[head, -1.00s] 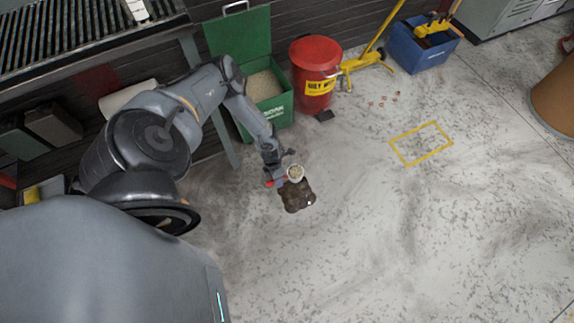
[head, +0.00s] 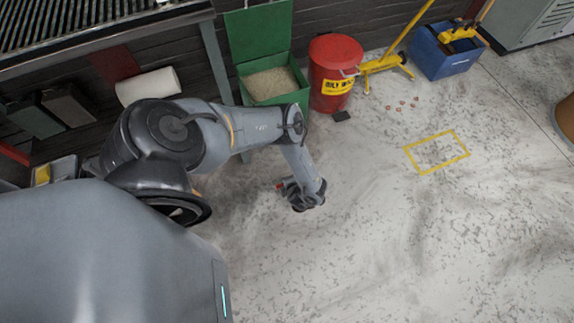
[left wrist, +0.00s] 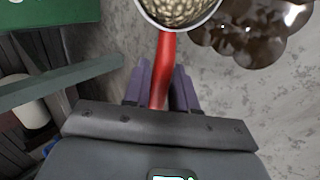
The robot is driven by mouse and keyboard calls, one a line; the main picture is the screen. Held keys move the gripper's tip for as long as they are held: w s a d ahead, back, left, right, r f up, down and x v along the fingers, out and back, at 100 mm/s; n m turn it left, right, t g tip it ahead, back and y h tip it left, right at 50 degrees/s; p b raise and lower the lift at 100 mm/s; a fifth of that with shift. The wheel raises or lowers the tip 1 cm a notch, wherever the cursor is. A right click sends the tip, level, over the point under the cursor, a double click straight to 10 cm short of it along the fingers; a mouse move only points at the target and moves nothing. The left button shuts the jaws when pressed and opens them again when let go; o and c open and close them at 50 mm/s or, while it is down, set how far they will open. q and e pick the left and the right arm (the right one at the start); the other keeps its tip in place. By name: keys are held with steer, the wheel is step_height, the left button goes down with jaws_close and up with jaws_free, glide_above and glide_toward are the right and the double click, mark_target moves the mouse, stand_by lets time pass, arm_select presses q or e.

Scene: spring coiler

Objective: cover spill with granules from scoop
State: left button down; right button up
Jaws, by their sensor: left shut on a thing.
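My left gripper (left wrist: 162,88) is shut on the red handle (left wrist: 164,62) of a scoop. The scoop's round pale bowl (left wrist: 180,14) is full of beige granules and sits just ahead of the fingers in the left wrist view. The dark, glossy brown spill (left wrist: 254,32) lies on the floor to the right of the bowl. In the head view my left gripper (head: 297,190) is low over the floor, with a bit of red handle showing at its left. My wrist hides the scoop bowl and the spill there. My right gripper is not in view.
An open green bin (head: 262,22) of granules stands by the wall, with a red waste can (head: 333,75) to its right. A blue bucket (head: 445,58), a yellow floor square (head: 437,152) and small reddish bits (head: 402,104) lie farther right.

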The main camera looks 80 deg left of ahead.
arm_select(q)
steer(key=shift+d+f+y, duration=0.15)
steer(key=shift+f+y, duration=0.15)
steer(key=shift+y, duration=0.1)
steer(key=shift+d+r+y, duration=0.1)
steer(key=shift+r+y, duration=0.05)
steer(key=shift+y, duration=0.55)
steer(key=y, duration=0.3)
steer(key=shift+d+g, duration=0.4)
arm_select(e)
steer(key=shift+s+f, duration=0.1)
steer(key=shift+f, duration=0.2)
arm_select(q)
steer(key=shift+w, duration=0.1)
